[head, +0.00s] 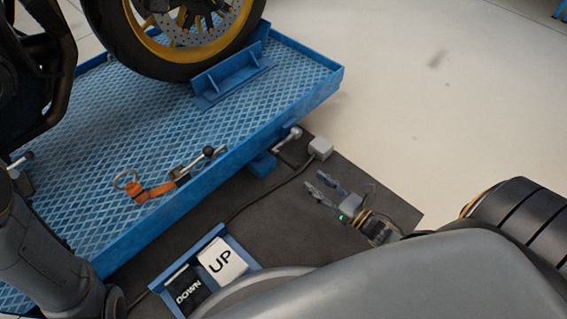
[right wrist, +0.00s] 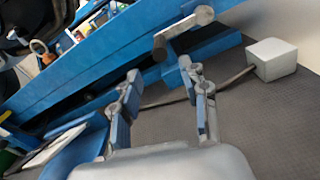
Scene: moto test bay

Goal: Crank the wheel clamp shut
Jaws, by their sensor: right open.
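The wheel clamp's blue jaw (head: 232,78) stands on the lift platform beside the motorcycle's front tyre (head: 165,60); the far side of the clamp is mostly hidden by the wheel. A grey crank handle (head: 287,139) sticks out below the platform's side edge. In the right wrist view the crank (right wrist: 184,32) lies just beyond the fingertips, with its dark end between them in the picture. My right gripper (head: 318,182) is open and empty, over the dark mat, apart from the crank. My left gripper is out of view.
The blue textured platform (head: 110,120) carries an orange ratchet strap (head: 155,188). A pale box (head: 320,148) with a cable sits on the dark mat (head: 300,215) near the crank. An UP/DOWN pedal unit (head: 222,258) lies nearer. Pale floor (head: 440,110) is clear at right.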

